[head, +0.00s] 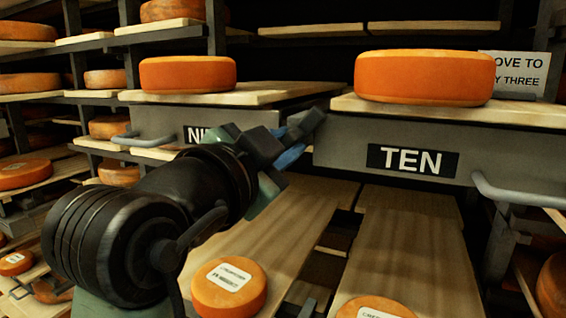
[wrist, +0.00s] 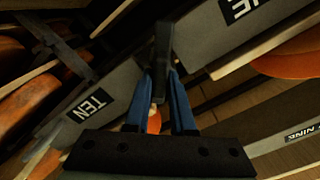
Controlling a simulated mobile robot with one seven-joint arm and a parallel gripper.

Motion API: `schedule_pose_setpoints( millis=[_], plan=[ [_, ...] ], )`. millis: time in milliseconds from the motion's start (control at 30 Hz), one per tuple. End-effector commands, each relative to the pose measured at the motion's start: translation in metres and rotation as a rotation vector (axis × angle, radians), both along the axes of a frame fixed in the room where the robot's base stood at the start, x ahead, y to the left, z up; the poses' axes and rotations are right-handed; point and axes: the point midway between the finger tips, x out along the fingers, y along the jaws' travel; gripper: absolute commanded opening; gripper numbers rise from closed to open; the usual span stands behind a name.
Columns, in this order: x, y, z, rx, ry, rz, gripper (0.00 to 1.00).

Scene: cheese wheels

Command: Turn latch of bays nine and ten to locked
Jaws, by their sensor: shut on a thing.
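The latch (head: 310,121) is a dark grey bar at the gap between the bay nine front (head: 150,122) and the bay ten front (head: 335,145). In the wrist view the latch (wrist: 163,45) stands lengthwise, its near end between the blue fingers. My gripper (head: 292,150) is shut on the latch; the wrist view shows the fingers (wrist: 160,85) on either side of it. The TEN label (head: 410,160) is clear; the NINE label (head: 194,134) is partly hidden by my gripper. I cannot tell the latch's exact angle or any lock marking.
Orange cheese wheels sit on the boards of bay nine (head: 188,74) and bay ten (head: 424,77). A partly hidden sign (head: 520,72) stands at right. Metal handles (head: 515,192) stick out from the fronts. Labelled wheels (head: 229,287) lie on lower boards (head: 415,235).

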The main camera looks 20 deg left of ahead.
Motion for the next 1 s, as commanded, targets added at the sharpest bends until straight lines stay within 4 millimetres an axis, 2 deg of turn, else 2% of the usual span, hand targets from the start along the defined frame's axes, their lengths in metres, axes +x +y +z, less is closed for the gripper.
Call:
schedule_pose_setpoints(
  millis=[600,1000],
  plan=[
    [-0.0004,-0.0012,-0.0044,0.577,-0.021,0.002,0.0],
    [-0.0002,-0.0018,-0.0043,0.814,-0.029,0.0,0.0]
  ],
)
